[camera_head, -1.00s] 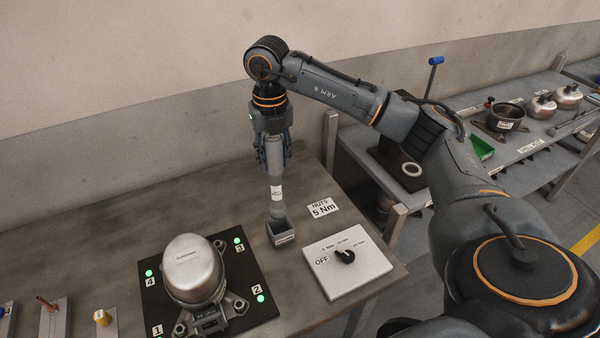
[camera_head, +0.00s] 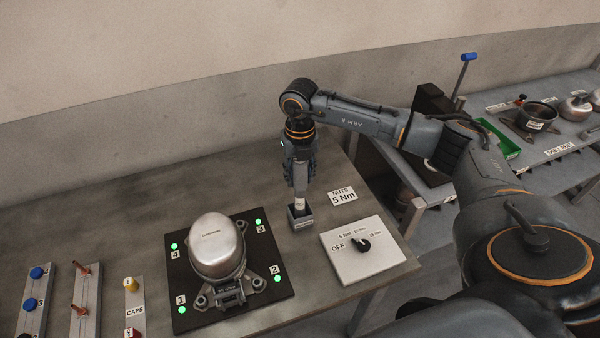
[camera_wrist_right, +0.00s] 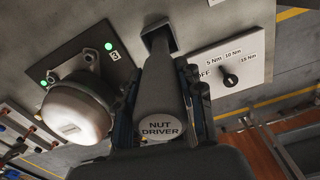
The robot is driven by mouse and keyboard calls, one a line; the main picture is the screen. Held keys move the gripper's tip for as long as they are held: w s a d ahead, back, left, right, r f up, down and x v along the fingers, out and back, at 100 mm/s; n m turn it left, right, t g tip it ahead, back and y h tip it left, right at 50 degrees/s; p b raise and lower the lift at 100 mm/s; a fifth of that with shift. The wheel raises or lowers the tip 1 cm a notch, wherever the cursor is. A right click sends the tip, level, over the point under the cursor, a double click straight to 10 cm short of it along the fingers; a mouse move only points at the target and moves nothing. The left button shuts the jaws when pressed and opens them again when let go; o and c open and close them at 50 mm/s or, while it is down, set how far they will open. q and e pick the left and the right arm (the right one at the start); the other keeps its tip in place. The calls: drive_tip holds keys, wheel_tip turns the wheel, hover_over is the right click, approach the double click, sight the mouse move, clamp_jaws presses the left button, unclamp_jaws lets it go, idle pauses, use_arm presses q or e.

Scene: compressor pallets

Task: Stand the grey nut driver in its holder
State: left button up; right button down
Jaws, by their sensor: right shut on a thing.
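The grey nut driver (camera_head: 299,205) is upright, with its lower end inside the small dark open-topped holder (camera_head: 301,220) on the table. My right gripper (camera_head: 299,188) is shut on its upper part, just above the holder. In the right wrist view the nut driver (camera_wrist_right: 160,128) shows its labelled end between the fingers of my right gripper (camera_wrist_right: 160,92), and its far end runs into the holder (camera_wrist_right: 159,36). Whether its tip touches the holder floor is hidden. My left gripper is not in view.
A silver compressor (camera_head: 217,247) stands on a black plate (camera_head: 180,322) with green lights, left of the holder. A dial box (camera_head: 368,262) and a "NUTS 5 Nm" card (camera_head: 342,196) lie to the right. Racks with caps (camera_head: 131,300) are at the left front.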

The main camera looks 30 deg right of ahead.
drive_tip(key=shift+f, duration=0.15)
drive_tip(key=c, duration=0.8)
unclamp_jaws()
drive_tip(key=shift+c, duration=0.2)
drive_tip(key=shift+r, duration=0.45)
wheel_tip(320, 180, up, 11)
drive_tip(key=b, duration=0.4)
drive_tip(key=shift+f, duration=0.15)
drive_tip(key=shift+r, duration=0.4)
